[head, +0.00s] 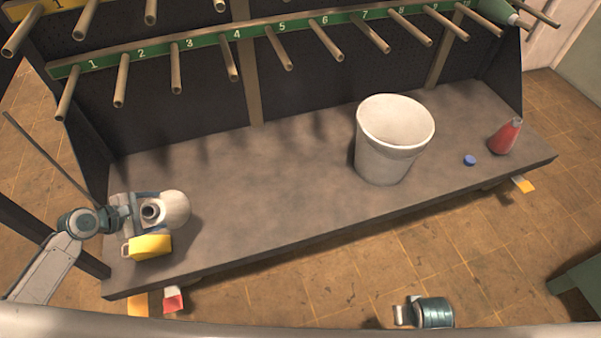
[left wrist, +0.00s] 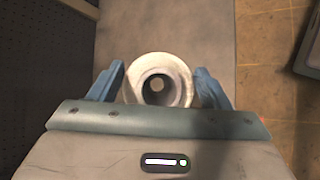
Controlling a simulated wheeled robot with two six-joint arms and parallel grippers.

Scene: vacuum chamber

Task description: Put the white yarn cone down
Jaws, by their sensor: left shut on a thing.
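The white yarn cone (head: 178,208) is at the left end of the grey bench in the head view. In the left wrist view the cone (left wrist: 157,68) is seen end-on, with a dark round hole in its middle. My left gripper (head: 160,208) is shut on the cone, with a blue finger on each side of it; the fingers also show in the left wrist view (left wrist: 158,84). The cone is over the bench top, but I cannot tell whether it touches the surface.
A yellow block-like shape (head: 148,246) is close beside my left gripper. A white bucket (head: 385,165), a blue cap (head: 470,160) and a red cone (head: 505,135) stand farther right. The bench (head: 270,190) is clear between cone and bucket. A numbered peg rack (head: 260,32) runs behind.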

